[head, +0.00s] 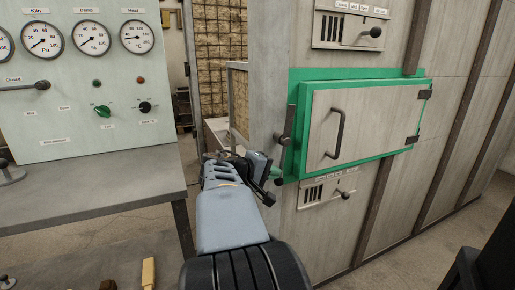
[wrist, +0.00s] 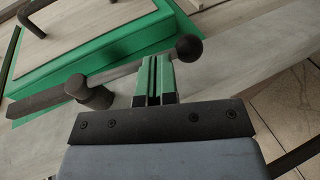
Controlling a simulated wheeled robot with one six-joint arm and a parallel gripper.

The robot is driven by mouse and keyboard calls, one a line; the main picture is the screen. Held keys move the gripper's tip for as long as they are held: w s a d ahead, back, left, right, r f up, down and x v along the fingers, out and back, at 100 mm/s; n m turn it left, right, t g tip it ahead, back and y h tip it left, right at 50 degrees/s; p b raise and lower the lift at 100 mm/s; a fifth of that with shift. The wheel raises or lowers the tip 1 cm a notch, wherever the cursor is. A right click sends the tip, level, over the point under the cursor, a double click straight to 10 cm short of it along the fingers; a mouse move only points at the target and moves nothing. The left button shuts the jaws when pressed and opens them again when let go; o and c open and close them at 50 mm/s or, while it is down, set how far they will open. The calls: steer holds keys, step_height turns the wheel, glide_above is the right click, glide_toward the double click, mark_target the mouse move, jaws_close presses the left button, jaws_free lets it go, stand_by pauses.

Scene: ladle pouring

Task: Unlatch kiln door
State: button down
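The kiln door (head: 360,125) is a pale panel in a green frame (head: 309,80), flush in the kiln front, with a dark pull handle (head: 338,135). At its left edge is a dark latch lever (head: 289,122), standing near upright with its ball knob (head: 278,181) low. In the wrist view the latch lever (wrist: 42,101) runs across to the ball knob (wrist: 190,48), past a round pivot boss. My gripper (wrist: 155,62) has its fingers together, overlapping the lever between boss and knob. Whether they touch it is unclear. In the head view my gripper (head: 272,174) is beside the lever's lower end.
A gauge panel (head: 70,100) with a bench (head: 90,190) stands at the left. Vent plates with small knobs sit above (head: 350,25) and below (head: 326,192) the door. The floor in front of the kiln looks clear; a dark object (head: 490,260) is at the lower right.

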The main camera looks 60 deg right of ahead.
steer(key=shift+s+d+f+b, duration=0.3)
steer(key=shift+s+d+b, duration=0.1)
steer(key=shift+d, duration=0.1)
stand_by(0.4)
steer(key=shift+f, duration=0.1)
steer(key=w+a, duration=0.3)
steer(key=a, duration=0.3)
steer(key=w+a+p, duration=0.1)
steer(key=w+a, duration=0.1)
steer(key=a, duration=0.5)
steer(key=shift+w+r, duration=0.2)
steer(key=shift+w, duration=0.2)
steer(key=shift+p, duration=0.3)
